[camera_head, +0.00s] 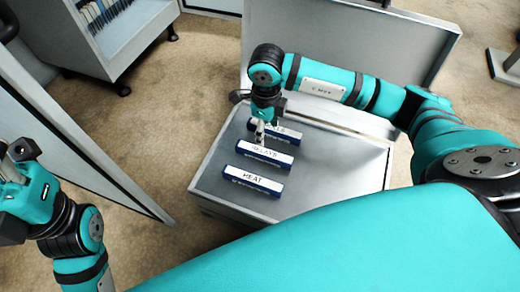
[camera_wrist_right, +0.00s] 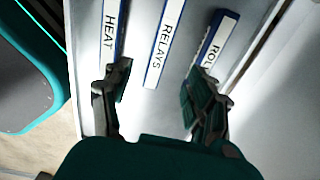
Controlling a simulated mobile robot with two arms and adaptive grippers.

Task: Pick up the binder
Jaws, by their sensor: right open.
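Three blue binders with white labels lie in a row on a grey cabinet top. The HEAT binder (camera_head: 253,181) is nearest, the RELAYS binder (camera_head: 265,155) is in the middle, and the third binder (camera_head: 290,135) is farthest and partly hidden by my gripper. My right gripper (camera_head: 260,133) is above the RELAYS binder, pointing down. In the right wrist view its open fingers (camera_wrist_right: 158,95) stand on either side of the RELAYS binder (camera_wrist_right: 165,42), near the HEAT (camera_wrist_right: 112,30) and third (camera_wrist_right: 217,40) binders. Whether they touch any binder is unclear. My left gripper (camera_head: 20,165) is at the left edge.
The cabinet top (camera_head: 340,180) is bare to the right of the binders. A raised grey panel (camera_head: 350,40) stands behind it. A grey door or panel (camera_head: 80,150) is on the left. A shelf cart with binders (camera_head: 110,30) stands at the back left.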

